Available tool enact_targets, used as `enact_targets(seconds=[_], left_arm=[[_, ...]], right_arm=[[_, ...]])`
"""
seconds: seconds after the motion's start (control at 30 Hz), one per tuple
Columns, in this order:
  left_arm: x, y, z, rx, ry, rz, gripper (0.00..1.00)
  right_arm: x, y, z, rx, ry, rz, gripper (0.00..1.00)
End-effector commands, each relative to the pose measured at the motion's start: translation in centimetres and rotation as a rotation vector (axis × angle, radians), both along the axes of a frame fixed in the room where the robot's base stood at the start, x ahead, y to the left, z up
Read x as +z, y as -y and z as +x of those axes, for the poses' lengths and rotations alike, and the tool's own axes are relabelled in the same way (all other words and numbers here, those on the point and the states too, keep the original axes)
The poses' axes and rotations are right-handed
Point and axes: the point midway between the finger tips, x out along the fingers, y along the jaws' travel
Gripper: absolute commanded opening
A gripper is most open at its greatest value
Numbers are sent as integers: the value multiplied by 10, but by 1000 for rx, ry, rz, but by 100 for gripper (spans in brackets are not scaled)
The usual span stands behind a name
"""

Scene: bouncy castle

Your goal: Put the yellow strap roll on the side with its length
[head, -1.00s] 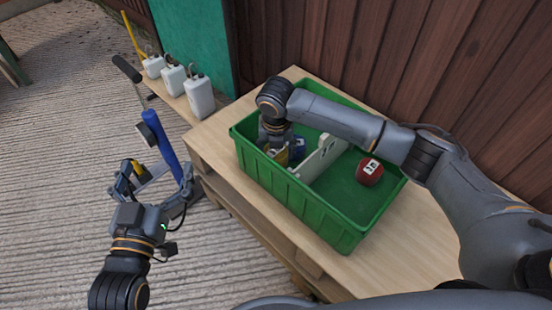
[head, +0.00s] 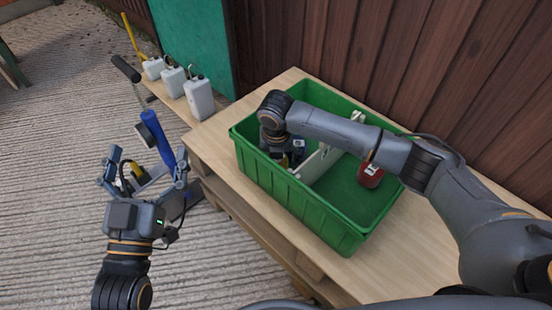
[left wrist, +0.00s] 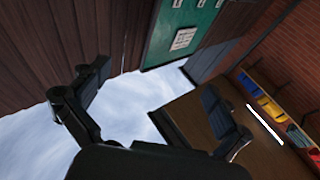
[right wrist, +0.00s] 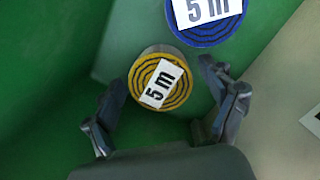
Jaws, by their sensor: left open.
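The yellow strap roll (right wrist: 161,82) lies face up on the floor of the green crate's left compartment, its white label reading "5 m". In the head view it is mostly hidden by my right gripper (head: 277,150). In the right wrist view my right gripper (right wrist: 166,112) is open, one finger on each side of the near part of the roll; I cannot tell if they touch it. A blue roll (right wrist: 208,18), also labelled "5 m", lies close by. A pale divider (head: 320,165) separates a red roll (head: 369,175) on the right. My left gripper (head: 146,168) is open and empty.
The green crate (head: 300,205) stands on a wooden table (head: 225,130) against a plank wall. White canisters (head: 198,92) stand at the back left. A blue pump-like thing (head: 158,138) stands beyond my left gripper. The table's right front is clear.

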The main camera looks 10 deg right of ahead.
Motion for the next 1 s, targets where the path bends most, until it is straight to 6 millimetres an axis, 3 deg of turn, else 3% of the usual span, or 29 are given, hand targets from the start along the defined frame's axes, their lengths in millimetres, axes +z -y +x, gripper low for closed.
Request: enact_targets(seconds=[0.4, 0.73, 1.0], left_arm=[[0, 0, 0, 1, -13, 3, 100], [-57, -7, 5, 19, -325, 86, 100], [-108, -19, -10, 38, -606, 156, 100]], right_arm=[[9, 0, 0, -1, 0, 0, 85], [46, -1, -5, 0, 2, 2, 85], [80, -2, -10, 0, 1, 0, 85]])
